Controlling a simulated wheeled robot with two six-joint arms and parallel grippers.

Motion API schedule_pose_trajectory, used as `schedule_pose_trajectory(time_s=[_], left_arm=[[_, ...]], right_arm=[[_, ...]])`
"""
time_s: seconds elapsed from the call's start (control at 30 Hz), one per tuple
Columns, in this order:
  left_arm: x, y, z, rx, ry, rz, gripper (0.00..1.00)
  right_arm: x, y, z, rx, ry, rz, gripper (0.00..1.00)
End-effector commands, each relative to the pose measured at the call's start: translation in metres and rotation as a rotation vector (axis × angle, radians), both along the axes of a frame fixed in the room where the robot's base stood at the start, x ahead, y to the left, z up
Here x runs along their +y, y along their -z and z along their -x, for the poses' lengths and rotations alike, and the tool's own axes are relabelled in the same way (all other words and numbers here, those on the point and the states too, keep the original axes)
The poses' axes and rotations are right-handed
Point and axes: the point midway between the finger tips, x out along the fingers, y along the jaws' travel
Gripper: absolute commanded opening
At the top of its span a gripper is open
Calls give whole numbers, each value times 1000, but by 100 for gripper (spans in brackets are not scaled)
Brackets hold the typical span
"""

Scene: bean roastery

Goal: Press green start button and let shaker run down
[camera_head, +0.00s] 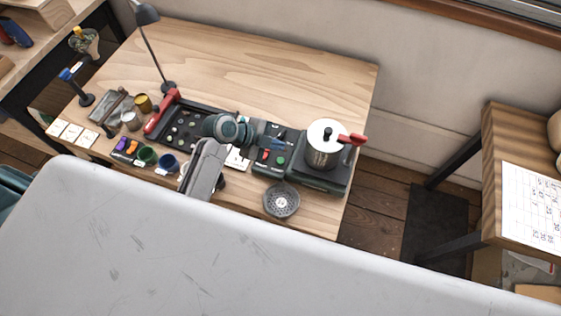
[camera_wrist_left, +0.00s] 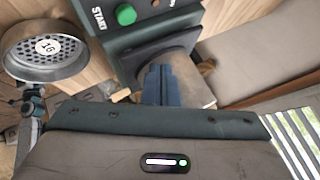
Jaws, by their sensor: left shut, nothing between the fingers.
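My right gripper is not in view.
A round sieve (camera_head: 281,201) marked 16 lies in front of the control box. A dark tray (camera_head: 186,128), several small cups and a lamp (camera_head: 147,15) are to the left. The table's back is clear.

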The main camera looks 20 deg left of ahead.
Motion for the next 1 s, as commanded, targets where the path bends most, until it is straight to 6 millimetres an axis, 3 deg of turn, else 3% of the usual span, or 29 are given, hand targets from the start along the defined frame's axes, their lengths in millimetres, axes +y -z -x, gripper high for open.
schedule_pose_trajectory(time_s=[0.1,0.33,1.0], left_arm=[[0,25,0,0,0,0,0],[0,51,0,0,0,0,0],[0,54,0,-1,-1,0,0]], right_arm=[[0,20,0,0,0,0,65],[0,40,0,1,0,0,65],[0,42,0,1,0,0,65]])
